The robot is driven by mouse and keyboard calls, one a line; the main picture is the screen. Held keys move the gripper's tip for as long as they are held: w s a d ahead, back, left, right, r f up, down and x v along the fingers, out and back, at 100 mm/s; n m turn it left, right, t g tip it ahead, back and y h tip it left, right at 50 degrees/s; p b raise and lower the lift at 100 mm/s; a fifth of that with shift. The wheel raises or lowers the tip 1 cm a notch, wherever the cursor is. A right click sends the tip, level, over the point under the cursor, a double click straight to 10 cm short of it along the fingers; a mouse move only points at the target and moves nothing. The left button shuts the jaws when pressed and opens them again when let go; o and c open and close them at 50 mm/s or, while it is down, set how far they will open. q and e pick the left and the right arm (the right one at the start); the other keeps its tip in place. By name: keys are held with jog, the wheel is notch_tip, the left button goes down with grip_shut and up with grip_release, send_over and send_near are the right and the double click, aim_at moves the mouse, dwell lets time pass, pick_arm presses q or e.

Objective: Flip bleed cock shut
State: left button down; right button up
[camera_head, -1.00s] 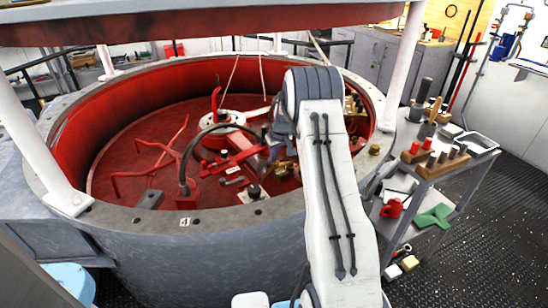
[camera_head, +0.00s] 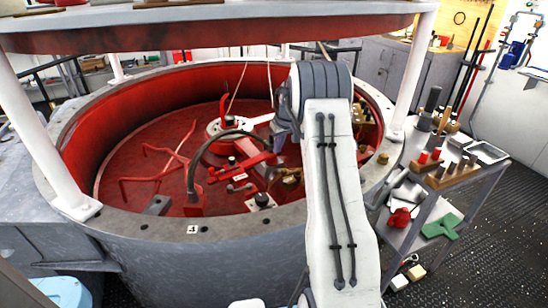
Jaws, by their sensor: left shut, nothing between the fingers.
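Inside the large round pit, red pipework and fittings (camera_head: 235,168) stand on the red floor. A brass fitting (camera_head: 291,178) lies just left of my white arm, partly hidden by it; I cannot tell for sure whether it is the bleed cock or how its lever stands. A red bar (camera_head: 254,160) runs beside it. My left gripper (camera_head: 277,142) is small and dark, low beyond the arm's bend, close above the red bar and brass fitting. It is shut and empty; I cannot tell if it touches anything. My right gripper is out of view.
The pit's grey rim (camera_head: 258,224) curves around the fittings, with white posts (camera_head: 50,150) holding a red-edged ring above. A black curved hose (camera_head: 197,150) arches left of the fittings. A tool cart (camera_head: 455,185) stands at the right.

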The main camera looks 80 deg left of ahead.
pick_arm(q)
jog(key=shift+v, duration=1.6)
jog(key=shift+w, duration=0.15)
